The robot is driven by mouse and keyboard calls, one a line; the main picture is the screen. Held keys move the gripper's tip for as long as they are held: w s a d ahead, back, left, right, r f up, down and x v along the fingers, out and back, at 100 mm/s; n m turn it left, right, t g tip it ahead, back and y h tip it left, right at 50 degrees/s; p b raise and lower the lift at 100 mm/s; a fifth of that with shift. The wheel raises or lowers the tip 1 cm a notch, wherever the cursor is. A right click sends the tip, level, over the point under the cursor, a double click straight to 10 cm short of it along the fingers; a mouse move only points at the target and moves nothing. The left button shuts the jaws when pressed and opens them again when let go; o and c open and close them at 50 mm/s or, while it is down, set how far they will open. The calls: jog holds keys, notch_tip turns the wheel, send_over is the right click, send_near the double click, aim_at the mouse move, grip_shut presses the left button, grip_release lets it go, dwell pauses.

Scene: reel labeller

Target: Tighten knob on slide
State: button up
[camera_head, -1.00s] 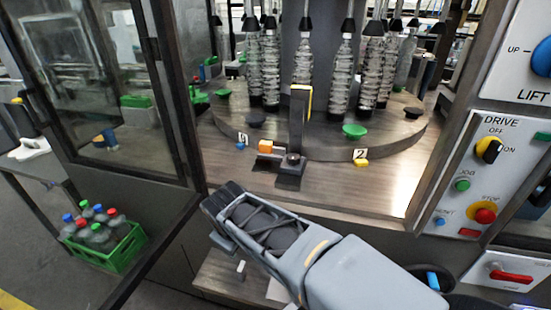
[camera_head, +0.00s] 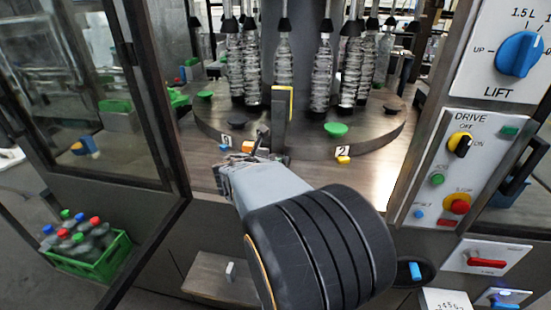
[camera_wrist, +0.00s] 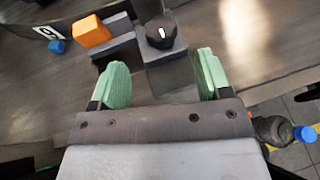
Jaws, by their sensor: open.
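The black knob (camera_wrist: 161,32) with a white mark sits on a dark grey slide block (camera_wrist: 172,76) in the wrist view. An orange block (camera_wrist: 91,31) is left of it on the same dark fixture. My gripper (camera_wrist: 160,80) is open, its two green pads apart, with the knob beyond the fingertips and roughly midway between them. Nothing is between the pads except the slide block seen below. In the head view my gripper (camera_head: 240,160) reaches to the slide post (camera_head: 281,118), and my arm hides the knob.
A round table (camera_head: 370,135) with several clear bottles (camera_head: 322,75) stands behind the slide. A yellow piece (camera_head: 344,160) and "2" label are to the right. A glass door (camera_head: 95,90) stands left, above a green bottle crate (camera_head: 95,262). The drive panel (camera_head: 455,170) is at right.

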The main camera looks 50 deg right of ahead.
aim_at(276, 157)
jog(key=x, duration=0.9)
